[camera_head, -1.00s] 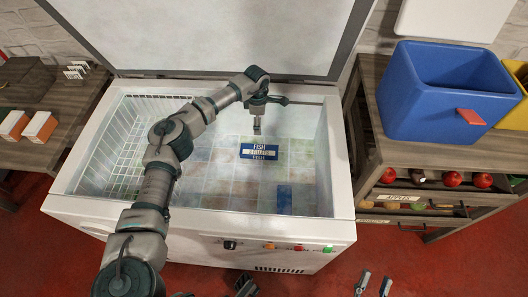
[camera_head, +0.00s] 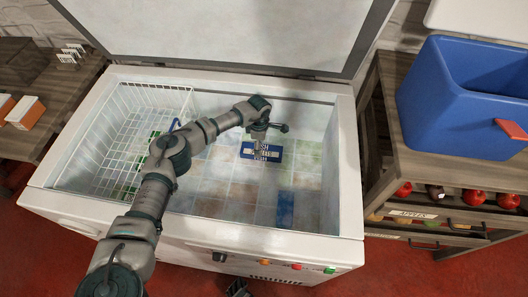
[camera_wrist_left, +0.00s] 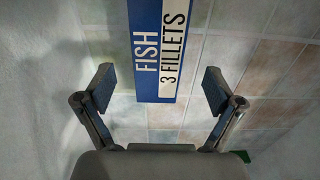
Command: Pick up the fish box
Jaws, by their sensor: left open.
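The fish box (camera_head: 275,153), blue with a white label band, lies flat on the tiled floor of the open white chest freezer (camera_head: 349,180). My left gripper (camera_head: 260,147) hangs over it inside the freezer, hiding part of its lettering.
A wire basket (camera_head: 124,140) fills the freezer's left end. Another blue item (camera_head: 285,209) is at the front right inside. The raised lid (camera_head: 220,30) stands behind. A blue cooler (camera_head: 460,100) sits on the right shelf. Bare freezer floor surrounds the box.

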